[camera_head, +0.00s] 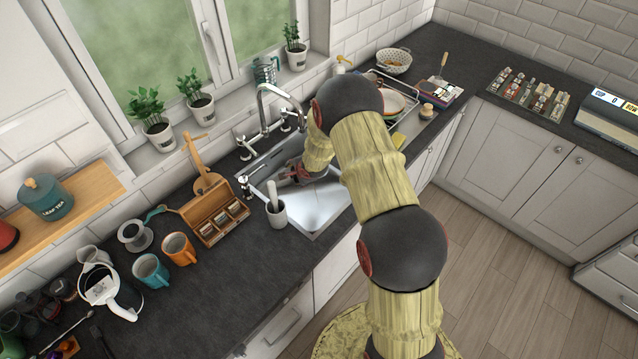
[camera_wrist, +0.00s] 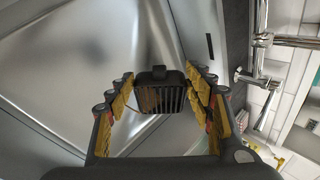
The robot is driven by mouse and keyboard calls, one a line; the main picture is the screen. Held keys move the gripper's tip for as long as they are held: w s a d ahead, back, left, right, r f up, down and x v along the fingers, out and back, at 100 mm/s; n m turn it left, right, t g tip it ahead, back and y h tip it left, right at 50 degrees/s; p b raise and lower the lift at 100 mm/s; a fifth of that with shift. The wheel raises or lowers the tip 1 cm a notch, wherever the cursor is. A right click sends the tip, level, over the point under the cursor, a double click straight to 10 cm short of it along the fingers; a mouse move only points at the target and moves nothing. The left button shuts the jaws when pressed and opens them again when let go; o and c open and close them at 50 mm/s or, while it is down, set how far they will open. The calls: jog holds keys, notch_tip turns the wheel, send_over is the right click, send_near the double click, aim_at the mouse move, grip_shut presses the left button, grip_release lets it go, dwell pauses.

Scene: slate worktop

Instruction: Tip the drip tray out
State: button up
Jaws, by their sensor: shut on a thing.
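The drip tray (camera_wrist: 160,97) is a small dark piece with a slatted grate and a tab at its far edge. It sits between the fingers of my gripper (camera_wrist: 159,78), which is shut on it in the wrist view. Brownish tones show between the slats; I cannot tell whether that is liquid. The steel sink (camera_head: 316,204) lies below, and its bare metal fills the left of the wrist view (camera_wrist: 75,65). In the head view my gripper (camera_head: 293,174) is low over the sink basin, partly hidden by my arm. The tray is too small there to make out.
The chrome tap (camera_head: 275,93) arches behind the sink. A grey pot with a pestle (camera_head: 277,212) stands at its front left edge, with a wooden box (camera_head: 214,212) to the left. A dish rack (camera_head: 392,99) is on the right.

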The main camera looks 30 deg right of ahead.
jog(key=shift+s+d+r+t+y+b, duration=0.4)
jog(key=shift+t+y+b, duration=0.2)
jog(key=shift+t+b, duration=0.5)
dwell(0.6)
jog(key=shift+s+d+r+m+t+y+b, duration=0.35)
jog(key=shift+t+b, duration=0.3)
jog(key=shift+b, duration=1)
jog(key=shift+s+d+r+m+t+y+b, duration=0.15)
jog(key=shift+s+t+y+b, duration=0.4)
jog(key=shift+b, duration=1.1)
jog(key=shift+s+d+m+t+b, duration=0.3)
jog(key=shift+s+d+t+b, duration=0.5)
jog(key=shift+b, duration=1.6)
jog(key=shift+a+r, duration=0.15)
jog(key=shift+a, duration=0.05)
